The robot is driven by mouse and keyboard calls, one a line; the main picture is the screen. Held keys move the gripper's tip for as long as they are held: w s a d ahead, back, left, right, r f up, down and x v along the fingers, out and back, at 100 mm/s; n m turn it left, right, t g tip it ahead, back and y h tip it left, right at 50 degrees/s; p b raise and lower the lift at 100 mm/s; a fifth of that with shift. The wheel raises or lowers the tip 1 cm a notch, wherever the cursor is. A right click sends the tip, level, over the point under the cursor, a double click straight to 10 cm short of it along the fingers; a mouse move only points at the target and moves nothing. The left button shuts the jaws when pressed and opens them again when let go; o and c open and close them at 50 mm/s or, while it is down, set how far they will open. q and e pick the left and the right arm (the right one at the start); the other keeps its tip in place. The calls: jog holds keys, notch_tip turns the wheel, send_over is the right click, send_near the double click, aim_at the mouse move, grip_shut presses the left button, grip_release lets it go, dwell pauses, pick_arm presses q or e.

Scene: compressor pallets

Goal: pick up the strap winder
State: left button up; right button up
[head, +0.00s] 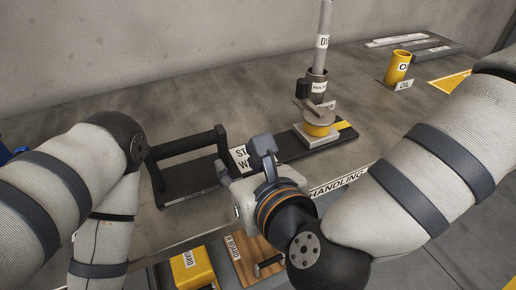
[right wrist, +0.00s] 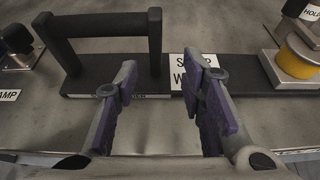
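The strap winder seems to be the black frame (head: 188,144) with a thick round bar across two posts, standing on a long dark base, left of centre in the head view. A white card (head: 240,158), partly hidden by my gripper, shows "ST" and "W". In the right wrist view the frame (right wrist: 108,24) is upright beyond and left of the fingers, with the card (right wrist: 193,70) behind the right finger. My right gripper (head: 243,162) is open and empty, in front of the base near the card; it also shows in the right wrist view (right wrist: 162,82). My left gripper is out of view.
A tall post tool (head: 319,85) on a yellow and grey mount stands right of the frame. A yellow cup (head: 397,68) stands farther back right. The bench front edge is labelled "HANDLING". A yellow box (head: 193,270) and a wooden board (head: 250,262) lie below it.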

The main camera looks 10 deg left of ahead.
aim_at(225, 155)
jog(key=x, duration=0.7)
jog(key=shift+a+f+b, duration=0.3)
jog(key=shift+f, duration=0.15)
grip_shut()
jog(key=shift+r, duration=0.15)
